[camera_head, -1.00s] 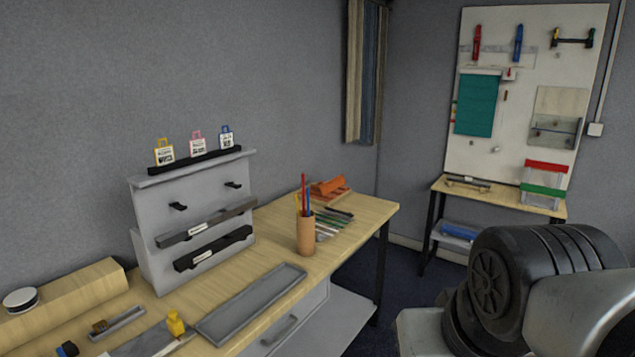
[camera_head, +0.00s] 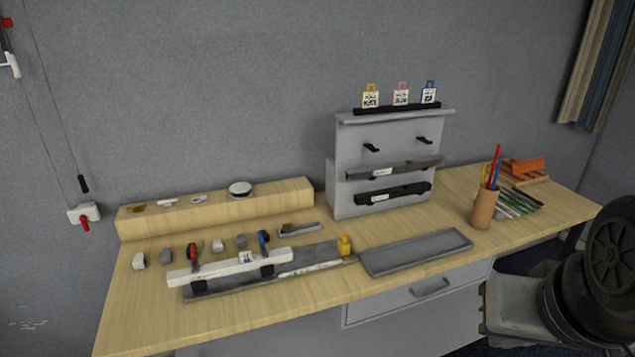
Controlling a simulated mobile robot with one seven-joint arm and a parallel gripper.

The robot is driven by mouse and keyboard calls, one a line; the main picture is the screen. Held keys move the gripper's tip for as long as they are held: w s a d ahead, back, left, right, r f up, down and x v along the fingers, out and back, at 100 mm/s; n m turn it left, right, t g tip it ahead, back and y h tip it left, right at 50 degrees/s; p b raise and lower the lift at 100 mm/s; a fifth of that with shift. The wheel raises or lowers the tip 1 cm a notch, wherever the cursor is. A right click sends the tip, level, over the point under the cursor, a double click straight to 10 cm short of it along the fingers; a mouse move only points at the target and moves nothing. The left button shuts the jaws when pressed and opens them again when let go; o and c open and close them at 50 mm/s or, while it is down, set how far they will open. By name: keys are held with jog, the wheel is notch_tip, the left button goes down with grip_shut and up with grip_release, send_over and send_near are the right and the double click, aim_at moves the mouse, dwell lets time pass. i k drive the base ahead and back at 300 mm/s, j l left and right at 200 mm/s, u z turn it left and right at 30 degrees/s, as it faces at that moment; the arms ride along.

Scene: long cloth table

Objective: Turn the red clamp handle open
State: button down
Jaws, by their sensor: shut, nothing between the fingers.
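A small clamp with a red handle (camera_head: 192,255) stands near the left end of a white bar (camera_head: 222,268) on the wooden table. The red handle points upward. A similar clamp with a blue handle (camera_head: 263,241) stands near the bar's right end. The bar rests on black supports over a grey base strip (camera_head: 310,271). A red lever also hangs under a white box (camera_head: 84,215) on the wall at the far left. My gripper is out of view; only parts of my arm show at the right edge.
Several small grey blocks sit behind the bar, before a long wooden block (camera_head: 225,207). A yellow piece (camera_head: 345,245) stands at the strip's right end. A shallow grey tray (camera_head: 415,252), a grey stand (camera_head: 350,150) and a pencil cup (camera_head: 484,209) are farther right.

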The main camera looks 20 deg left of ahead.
aim_at(194, 257)
jog(key=u, duration=1.65)
jog(key=i+j, duration=0.45)
jog(key=i+j+z, duration=0.1)
jog(key=i+j, duration=0.3)
jog(key=i, duration=0.25)
